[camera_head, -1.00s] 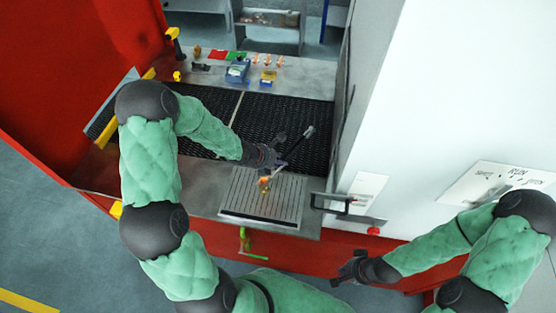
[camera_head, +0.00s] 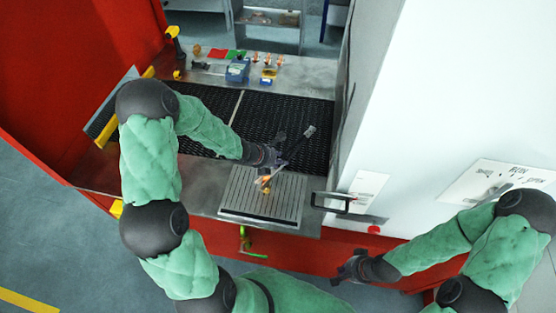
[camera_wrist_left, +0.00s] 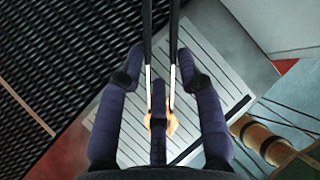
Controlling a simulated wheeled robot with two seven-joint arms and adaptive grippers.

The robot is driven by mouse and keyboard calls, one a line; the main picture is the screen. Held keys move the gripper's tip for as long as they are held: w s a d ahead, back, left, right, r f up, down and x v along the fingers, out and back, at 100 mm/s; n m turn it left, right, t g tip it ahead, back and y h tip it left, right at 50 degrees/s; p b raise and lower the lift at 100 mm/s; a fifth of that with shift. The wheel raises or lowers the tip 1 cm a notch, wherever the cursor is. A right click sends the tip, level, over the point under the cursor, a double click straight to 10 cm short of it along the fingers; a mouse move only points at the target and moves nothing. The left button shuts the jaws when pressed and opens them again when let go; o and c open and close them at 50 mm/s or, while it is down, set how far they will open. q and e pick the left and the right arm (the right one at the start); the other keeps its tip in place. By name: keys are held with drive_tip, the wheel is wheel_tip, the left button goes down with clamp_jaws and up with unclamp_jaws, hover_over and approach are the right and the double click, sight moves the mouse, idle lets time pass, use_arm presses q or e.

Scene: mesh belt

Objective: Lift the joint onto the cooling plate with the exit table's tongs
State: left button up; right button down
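The cooling plate (camera_head: 236,203) is a pale slatted square on the near metal table. A small glowing orange-copper joint (camera_head: 266,188) shows over its middle; whether it rests on the slats is hard to tell. My left gripper (camera_head: 270,158) is just above the plate's far edge, closed around the dark tongs (camera_head: 298,144). In the left wrist view the tongs' two arms (camera_wrist_left: 148,72) run between my dark fingers, over the plate (camera_wrist_left: 205,75). The orange glow (camera_wrist_left: 158,124) there is partly hidden by a finger. My right gripper (camera_head: 346,268) is empty and open, in front of the table.
The dark mesh belt (camera_head: 205,139) lies behind the plate. A black-framed handle (camera_head: 332,203) stands close to the plate's right, beside the white cabinet (camera_head: 440,110). Blue containers (camera_head: 237,71) and several copper pieces stand on the far table. A green-yellow handle (camera_head: 246,241) hangs at the front.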

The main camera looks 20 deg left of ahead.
wheel_tip(320, 180, up, 8)
drive_tip(key=p, duration=0.8)
